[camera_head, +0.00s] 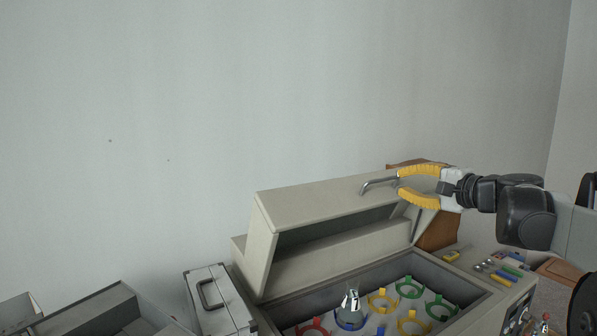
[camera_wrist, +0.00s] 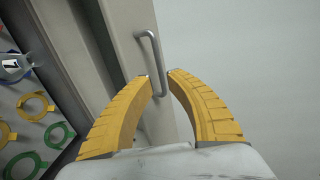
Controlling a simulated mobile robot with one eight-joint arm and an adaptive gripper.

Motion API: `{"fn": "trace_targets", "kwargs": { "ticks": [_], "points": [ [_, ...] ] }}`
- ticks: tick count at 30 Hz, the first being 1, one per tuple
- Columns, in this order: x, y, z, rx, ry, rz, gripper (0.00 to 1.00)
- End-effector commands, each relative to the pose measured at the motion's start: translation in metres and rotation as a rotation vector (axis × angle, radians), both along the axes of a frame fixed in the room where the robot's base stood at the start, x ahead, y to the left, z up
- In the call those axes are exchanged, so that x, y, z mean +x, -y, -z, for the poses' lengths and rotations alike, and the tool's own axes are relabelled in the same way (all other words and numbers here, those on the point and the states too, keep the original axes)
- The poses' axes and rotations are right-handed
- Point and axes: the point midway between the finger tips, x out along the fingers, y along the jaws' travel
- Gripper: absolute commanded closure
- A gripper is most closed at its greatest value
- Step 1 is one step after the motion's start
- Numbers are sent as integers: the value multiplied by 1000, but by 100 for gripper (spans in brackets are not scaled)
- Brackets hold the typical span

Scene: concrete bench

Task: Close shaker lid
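The beige shaker (camera_head: 478,319) stands on the bench with its lid (camera_head: 325,199) raised and tilted open. A grey metal bar handle (camera_head: 378,183) is fixed on the lid's front and also shows in the wrist view (camera_wrist: 150,50). My gripper (camera_head: 401,183), with yellow fingers, is at the right end of the handle. In the wrist view the open fingertips (camera_wrist: 160,78) are apart, one on each side of the lower end of the handle. I cannot tell whether either finger touches it. A clear flask (camera_head: 351,303) sits in a blue ring holder inside the shaker.
Several coloured ring holders (camera_head: 410,288) line the shaker's inside. A silver case (camera_head: 217,302) stands left of the shaker, with grey open boxes (camera_head: 100,308) farther left. Small coloured items (camera_head: 505,266) lie to the right. A brown wooden object (camera_head: 440,230) is behind. A bare wall is at the back.

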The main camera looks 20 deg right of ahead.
Motion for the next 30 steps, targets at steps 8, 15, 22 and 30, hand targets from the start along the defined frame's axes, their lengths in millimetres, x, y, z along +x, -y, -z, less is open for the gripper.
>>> {"fn": "trace_targets", "kwargs": {
  "ticks": [8,15,22,30],
  "points": [
    [49,-8,6,-2,-1,-2,81],
    [63,-10,9,-2,-2,-1,81],
    [62,-10,9,-2,-2,-1,85],
    [62,-10,10,-2,0,-1,100]
  ]
}}
